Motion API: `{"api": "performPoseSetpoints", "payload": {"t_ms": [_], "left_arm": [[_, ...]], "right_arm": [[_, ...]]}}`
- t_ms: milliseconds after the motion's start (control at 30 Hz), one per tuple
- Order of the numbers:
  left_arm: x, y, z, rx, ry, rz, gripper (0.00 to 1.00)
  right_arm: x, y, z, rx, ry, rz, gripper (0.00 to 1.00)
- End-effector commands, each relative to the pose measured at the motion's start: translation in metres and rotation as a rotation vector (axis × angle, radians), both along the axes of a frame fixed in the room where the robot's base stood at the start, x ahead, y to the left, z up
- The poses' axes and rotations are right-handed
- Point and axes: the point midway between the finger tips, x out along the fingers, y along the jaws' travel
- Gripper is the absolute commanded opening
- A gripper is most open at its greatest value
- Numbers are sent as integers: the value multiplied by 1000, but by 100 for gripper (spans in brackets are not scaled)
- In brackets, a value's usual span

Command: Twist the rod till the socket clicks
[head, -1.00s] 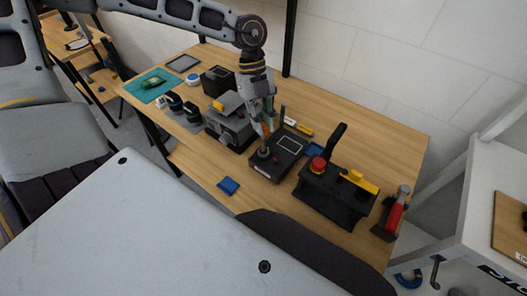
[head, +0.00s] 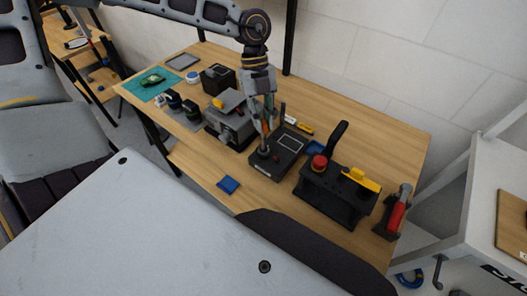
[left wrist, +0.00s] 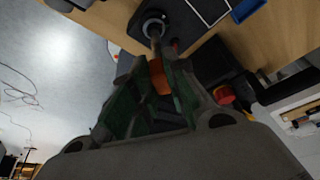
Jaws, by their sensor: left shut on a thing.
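A black box with a pale-framed panel (head: 289,144) stands on the wooden table. A round grey socket (left wrist: 154,26) on its top shows in the left wrist view. A thin rod (left wrist: 156,46) stands at the socket, with an orange part (left wrist: 160,78) between my fingers. My left gripper (head: 265,128) points down over the box and is shut on the rod. It also fills the middle of the left wrist view (left wrist: 158,88). Whether the rod's lower end is fully seated I cannot tell. My right gripper is not in view.
A grey machine (head: 232,122) stands close left of the box. A black fixture with a red button (head: 319,162) and a yellow part (head: 360,179) stands to the right. A red-handled clamp (head: 397,213) is at the right edge.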

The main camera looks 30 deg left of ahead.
Motion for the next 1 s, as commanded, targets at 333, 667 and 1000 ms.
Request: {"api": "performPoseSetpoints", "payload": {"t_ms": [333,667,1000], "left_arm": [[1,0,-1,2,-2,-87,0],[2,0,-1,3,-2,-103,0],[2,0,-1,1,0,-176,0]], "right_arm": [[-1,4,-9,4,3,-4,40],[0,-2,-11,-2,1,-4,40],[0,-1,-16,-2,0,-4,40]]}}
